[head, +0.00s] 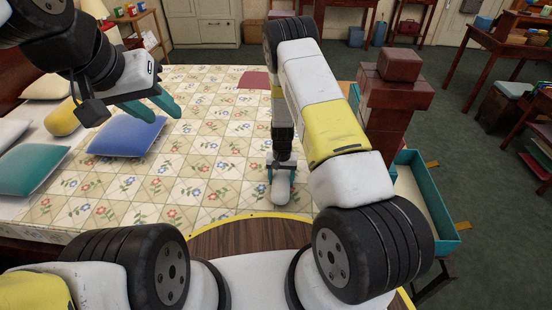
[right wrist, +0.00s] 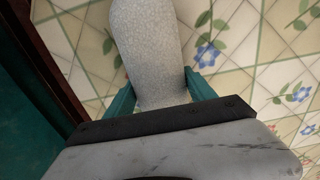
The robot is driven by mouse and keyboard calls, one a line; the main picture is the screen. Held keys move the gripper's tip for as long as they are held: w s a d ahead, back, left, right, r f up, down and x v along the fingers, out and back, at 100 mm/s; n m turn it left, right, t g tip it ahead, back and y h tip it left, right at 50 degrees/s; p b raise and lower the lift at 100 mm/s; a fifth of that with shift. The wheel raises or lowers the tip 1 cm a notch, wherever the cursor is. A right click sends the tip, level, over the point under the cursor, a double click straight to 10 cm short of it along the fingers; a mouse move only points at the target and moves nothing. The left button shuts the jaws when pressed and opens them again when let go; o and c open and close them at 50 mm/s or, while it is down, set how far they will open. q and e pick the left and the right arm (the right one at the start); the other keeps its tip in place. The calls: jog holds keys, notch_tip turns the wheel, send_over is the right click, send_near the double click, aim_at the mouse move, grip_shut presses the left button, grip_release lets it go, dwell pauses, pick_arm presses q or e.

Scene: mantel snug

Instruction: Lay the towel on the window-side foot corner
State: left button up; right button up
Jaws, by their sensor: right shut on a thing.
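A rolled light grey towel (right wrist: 148,45) is between the teal fingers of my right gripper (right wrist: 150,92) in the right wrist view. In the head view the towel (head: 280,192) shows just below my right gripper (head: 281,168), over the near right part of the bed. The bed (head: 190,165) has a quilted floral cover. Whether the towel touches the cover I cannot tell. My left gripper (head: 155,103) is at the upper left above the pillow side, its teal fingers apart and empty.
Pillows lie at the left, including a blue one (head: 126,136), a yellow one (head: 64,117) and a teal one (head: 32,169). A dark red cloth (head: 254,80) lies at the far edge. A teal open box (head: 428,190) stands beyond the bed's right side.

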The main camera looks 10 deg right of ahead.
aim_at(281, 175)
jog(key=shift+f, duration=0.15)
jog(key=o, duration=1.6)
jog(key=shift+o, duration=0.2)
notch_tip(281, 175, up, 12)
jog(key=shift+r, duration=0.2)
